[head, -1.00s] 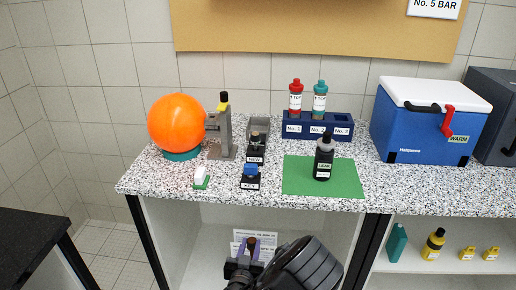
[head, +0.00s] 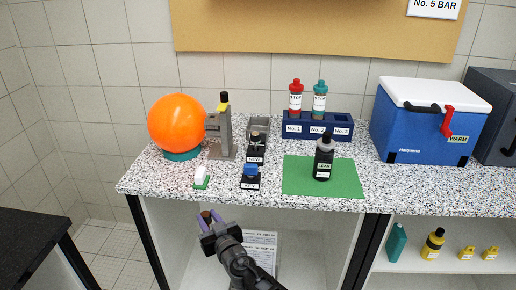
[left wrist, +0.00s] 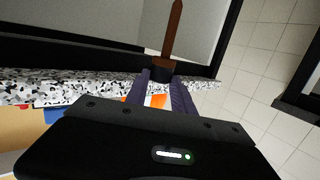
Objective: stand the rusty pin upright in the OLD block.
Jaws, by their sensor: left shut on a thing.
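My left gripper (head: 210,217) is shut on the rusty pin and holds it in front of the counter, below its front edge. In the left wrist view the rusty pin (left wrist: 173,30) is a brown rod with a dark collar, the collar between the purple fingertips (left wrist: 166,80). In the head view only a small brown bit of it shows. Two dark blocks with white labels stand on the counter: a rear block (head: 255,159) and a front block (head: 250,183) with a blue piece on top. I cannot read surely which is OLD. My right gripper is not in view.
The speckled counter (head: 226,188) holds an orange ball (head: 176,122), a grey stand (head: 225,135), a small white-and-green object (head: 201,177), a dark bottle (head: 324,160) on a green mat (head: 350,184), a blue bottle rack (head: 345,131) and a cooler (head: 420,125).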

